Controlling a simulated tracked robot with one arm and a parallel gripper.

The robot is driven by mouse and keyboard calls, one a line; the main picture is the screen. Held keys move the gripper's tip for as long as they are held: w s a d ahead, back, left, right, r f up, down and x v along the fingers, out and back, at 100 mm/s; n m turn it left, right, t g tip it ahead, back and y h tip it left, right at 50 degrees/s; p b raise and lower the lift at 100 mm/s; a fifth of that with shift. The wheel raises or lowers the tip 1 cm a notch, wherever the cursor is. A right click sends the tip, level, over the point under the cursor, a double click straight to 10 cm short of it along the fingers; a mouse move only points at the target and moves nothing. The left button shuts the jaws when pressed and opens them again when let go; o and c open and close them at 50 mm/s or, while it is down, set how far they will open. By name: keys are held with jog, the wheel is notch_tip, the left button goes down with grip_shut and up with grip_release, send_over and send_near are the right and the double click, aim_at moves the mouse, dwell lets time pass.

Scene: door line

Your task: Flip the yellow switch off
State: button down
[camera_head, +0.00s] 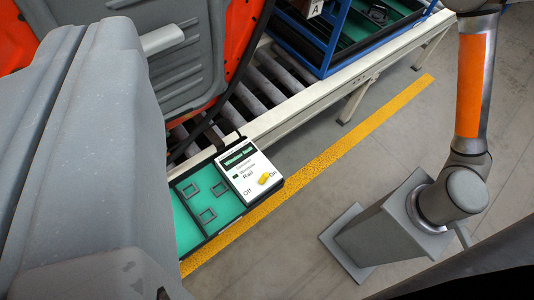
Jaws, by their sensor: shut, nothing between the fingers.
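The yellow switch (264,179) is a small knob on the lower part of a white control box (243,166). It lies toward the "On" label, with the "Off" label to its lower left. The box has a dark display with green text at its top and the word "Rail" below. My gripper cannot be made out in this view, so its distance from the switch does not show. Nothing covers the switch.
The box stands at the end of a green tray (184,200) beside a roller conveyor (262,88). A large grey and orange door panel (195,65) fills the upper left. A grey and orange robot arm (470,110) stands right. Floor around the yellow line (350,138) is clear.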

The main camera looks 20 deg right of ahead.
jog(key=shift+w+a, duration=0.1)
jog(key=shift+a, duration=0.15)
jog(key=w+d+f+m+g+p, duration=0.1)
jog(key=w+d+f+m+g, duration=0.25)
jog(key=w+f, duration=0.7)
jog(key=w+d+f+m+g+p, duration=0.2)
jog(key=w+d+f+m+g, duration=0.15)
jog(key=w+f, duration=0.7)
jog(key=d+f+m+g+p, duration=0.1)
jog(key=d+f+m+g, duration=0.1)
jog(key=f, duration=0.8)
jog(key=w+d+f+m+g, duration=0.1)
jog(key=d+f+g, duration=0.3)
jog(key=f, duration=0.7)
jog(key=d+f+m+g+y+p, duration=0.1)
jog(key=d+f+m+g, duration=0.1)
jog(key=d+f, duration=0.4)
notch_tip(320, 180, down, 5)
jog(key=shift+w+d+f+m+g+p, duration=0.1)
jog(key=shift+w+d+m+g+p, duration=0.25)
jog(key=shift+m, duration=0.55)
